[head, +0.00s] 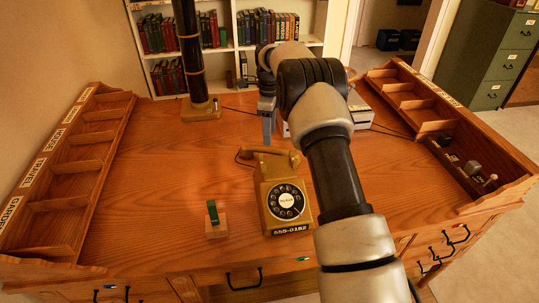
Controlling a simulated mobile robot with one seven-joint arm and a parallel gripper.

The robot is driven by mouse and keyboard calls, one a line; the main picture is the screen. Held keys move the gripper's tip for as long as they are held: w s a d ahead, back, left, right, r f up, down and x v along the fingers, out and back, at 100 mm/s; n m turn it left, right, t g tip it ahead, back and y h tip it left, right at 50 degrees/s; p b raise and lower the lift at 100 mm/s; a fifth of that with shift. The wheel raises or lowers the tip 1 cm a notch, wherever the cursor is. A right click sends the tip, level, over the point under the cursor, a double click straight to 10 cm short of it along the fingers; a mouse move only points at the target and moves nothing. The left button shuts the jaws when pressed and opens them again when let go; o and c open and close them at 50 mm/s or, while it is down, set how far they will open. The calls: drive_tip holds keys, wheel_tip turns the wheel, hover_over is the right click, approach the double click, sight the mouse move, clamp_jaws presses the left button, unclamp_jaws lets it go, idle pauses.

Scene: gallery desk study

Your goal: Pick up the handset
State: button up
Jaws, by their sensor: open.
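The handset (284,156) is mustard-tan and rests across the top of the rotary telephone (271,224). The telephone has a black dial and a number strip at its front, and stands near the desk's front middle. My gripper (269,139) is open and points down, just behind and above the handset in the picture. It holds nothing that I can see. My arm reaches over from the right and hides part of the desk beside the phone. I cannot tell how far the fingertips are from the handset.
A small wooden block with a green piece (213,218) stands left of the phone. A dark post on a wooden base (202,109) stands at the back left. Compartment racks line the left (72,165) and right (420,103) edges. The desk's left middle is clear.

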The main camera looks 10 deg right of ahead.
sight(270, 148)
drive_tip(key=f, duration=0.8)
drive_tip(key=shift+w+d+f+b, duration=0.15)
drive_tip(key=shift+w+f+b, duration=0.05)
drive_tip(key=shift+w+b, duration=0.2)
drive_tip(key=shift+r, duration=0.1)
clamp_jaws()
